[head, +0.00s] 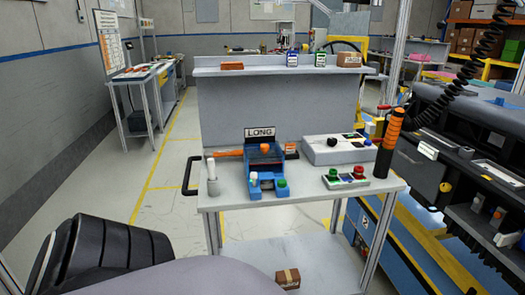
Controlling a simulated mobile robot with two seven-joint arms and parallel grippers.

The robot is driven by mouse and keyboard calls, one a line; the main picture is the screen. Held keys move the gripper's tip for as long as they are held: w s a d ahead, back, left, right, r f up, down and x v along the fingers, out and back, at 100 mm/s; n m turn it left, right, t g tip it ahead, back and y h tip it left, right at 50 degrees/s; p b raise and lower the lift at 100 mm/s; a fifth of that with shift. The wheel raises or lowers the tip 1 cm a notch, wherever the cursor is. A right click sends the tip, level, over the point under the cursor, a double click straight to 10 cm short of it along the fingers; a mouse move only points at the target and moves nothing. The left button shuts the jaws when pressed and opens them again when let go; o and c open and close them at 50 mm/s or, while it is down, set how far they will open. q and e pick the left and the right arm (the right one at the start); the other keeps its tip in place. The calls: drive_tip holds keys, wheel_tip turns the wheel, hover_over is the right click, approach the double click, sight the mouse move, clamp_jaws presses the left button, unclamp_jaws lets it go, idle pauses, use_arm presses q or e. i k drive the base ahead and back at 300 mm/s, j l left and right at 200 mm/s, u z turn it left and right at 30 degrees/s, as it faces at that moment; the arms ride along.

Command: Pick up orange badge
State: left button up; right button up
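A small orange piece with dark and pale markings (291,151), possibly the orange badge, is on the grey cart top (316,188), just right of the blue bin (265,172). It is too small to read. A long orange item (228,153) lies left of the bin, and its right end meets the bin in the picture. Neither of my grippers shows in the head view.
A black LONG sign (260,132) stands behind the bin. A white control box (338,149), a button panel (345,178) and an upright orange-handled tool (389,138) crowd the right side. A white cylinder (212,176) stands left.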

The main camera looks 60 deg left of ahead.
sight(290, 149)
drive_tip(key=u, duration=1.8)
drive_tip(key=i+l, duration=0.85)
drive_tip(key=l, duration=0.3)
drive_tip(key=i+u, duration=0.05)
